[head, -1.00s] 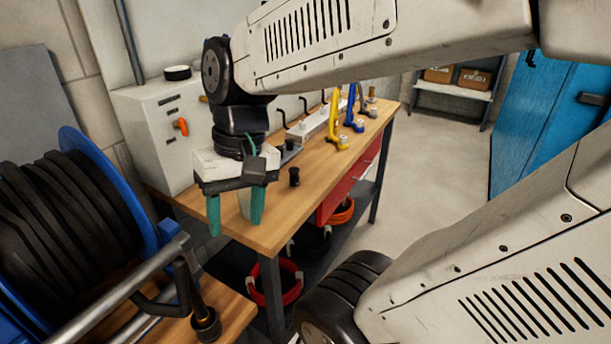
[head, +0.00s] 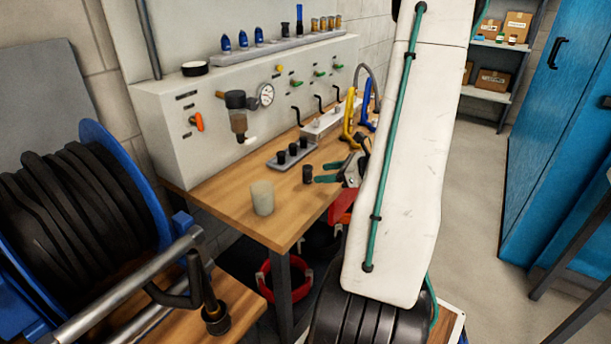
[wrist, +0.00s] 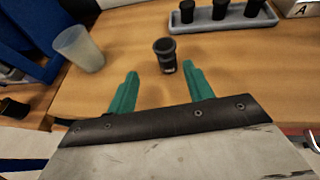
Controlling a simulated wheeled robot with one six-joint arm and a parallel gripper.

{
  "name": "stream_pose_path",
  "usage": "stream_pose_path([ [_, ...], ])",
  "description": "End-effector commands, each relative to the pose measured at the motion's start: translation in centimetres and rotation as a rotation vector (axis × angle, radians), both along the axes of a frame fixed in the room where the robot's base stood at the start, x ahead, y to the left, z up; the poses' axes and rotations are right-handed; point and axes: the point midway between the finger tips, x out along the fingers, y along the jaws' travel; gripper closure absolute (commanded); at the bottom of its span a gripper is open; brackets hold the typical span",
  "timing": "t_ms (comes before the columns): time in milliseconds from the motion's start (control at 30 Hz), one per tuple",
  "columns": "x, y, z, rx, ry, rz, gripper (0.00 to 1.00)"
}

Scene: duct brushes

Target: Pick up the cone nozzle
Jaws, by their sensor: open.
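A small black, slightly flared piece (head: 307,174), which looks like the cone nozzle, stands upright and alone on the wooden bench. It also shows in the wrist view (wrist: 165,55), just beyond the green fingertips and nearer the right one. My gripper (head: 320,173) is low over the bench to the right of this piece, its green fingers pointing left. In the wrist view my gripper (wrist: 160,69) is open, with nothing between its fingers. Part of the gripper is hidden behind my arm in the head view.
A translucent cup (head: 262,197) stands near the bench's left front. A grey rack (head: 276,165) with three black pieces lies behind the lone piece. Yellow- and blue-handled tools (head: 349,115) and a panel with valves (head: 165,120) are farther back. A hose reel (head: 115,170) is at left.

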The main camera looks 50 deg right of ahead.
Motion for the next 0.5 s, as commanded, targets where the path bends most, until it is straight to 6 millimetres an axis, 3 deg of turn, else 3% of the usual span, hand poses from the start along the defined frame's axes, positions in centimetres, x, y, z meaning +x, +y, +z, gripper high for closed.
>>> stream_pose_path([
  [267,2.2,0.1,-1.3,0.010,-0.001,-0.016,0.49],
  [500,5.5,0.4,-2.4,0.009,-0.001,-0.012,0.49],
])
